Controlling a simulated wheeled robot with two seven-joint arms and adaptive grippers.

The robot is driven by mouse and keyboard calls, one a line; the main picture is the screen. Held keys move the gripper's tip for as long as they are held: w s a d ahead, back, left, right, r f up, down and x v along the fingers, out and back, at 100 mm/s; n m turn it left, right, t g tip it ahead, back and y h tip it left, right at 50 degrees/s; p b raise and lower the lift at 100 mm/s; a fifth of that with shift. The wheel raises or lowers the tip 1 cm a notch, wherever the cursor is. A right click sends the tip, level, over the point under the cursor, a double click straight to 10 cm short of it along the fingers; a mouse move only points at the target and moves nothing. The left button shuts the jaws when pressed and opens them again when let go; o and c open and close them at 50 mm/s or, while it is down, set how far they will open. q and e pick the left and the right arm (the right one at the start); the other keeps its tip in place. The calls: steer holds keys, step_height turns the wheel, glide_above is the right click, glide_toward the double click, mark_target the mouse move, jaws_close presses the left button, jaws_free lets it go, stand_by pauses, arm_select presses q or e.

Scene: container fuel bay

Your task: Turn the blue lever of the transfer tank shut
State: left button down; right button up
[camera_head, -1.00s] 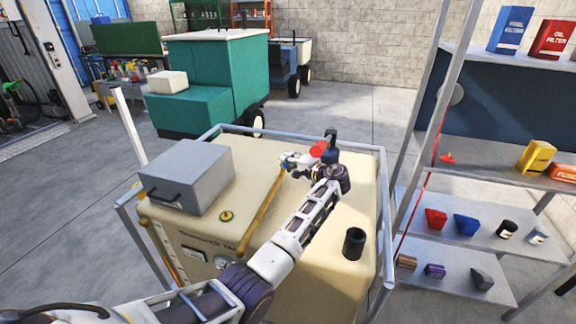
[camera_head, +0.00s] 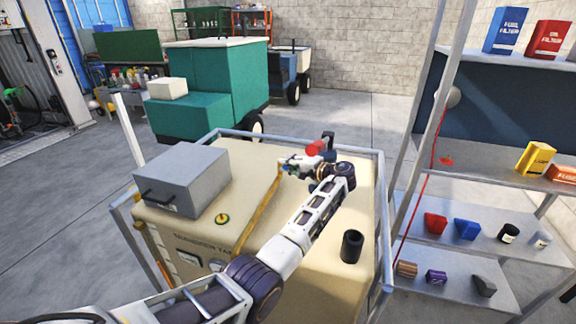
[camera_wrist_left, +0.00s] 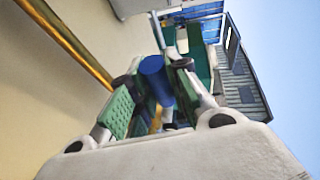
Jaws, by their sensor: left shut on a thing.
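The transfer tank (camera_head: 312,274) is a cream box inside a grey rail frame. My left gripper (camera_head: 291,164) is over its far top part, beside a red handle (camera_head: 315,147) and a dark upright fitting (camera_head: 328,142). In the left wrist view my left gripper (camera_wrist_left: 153,84) has its green-padded fingers shut on the blue lever (camera_wrist_left: 155,68), whose rounded blue end shows between them. In the head view the gripper and wrist hide the lever, so its angle cannot be told. My right gripper is not in view.
A grey box with a handle (camera_head: 182,180) sits on the tank's left top. A yellow-brown strip (camera_head: 258,217) crosses the top. A black cup-like fitting (camera_head: 351,246) stands at front right. Shelves (camera_head: 470,245) with small parts stand to the right. A green cart (camera_head: 214,85) is behind.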

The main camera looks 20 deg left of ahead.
arm_select(q)
steer(key=shift+f, duration=0.15)
steer(key=c, duration=1.6)
jaws_free()
steer(key=shift+d, duration=0.1)
steer(key=v, duration=0.7)
steer(key=shift+s+d, duration=0.1)
steer(key=shift+d, duration=0.1)
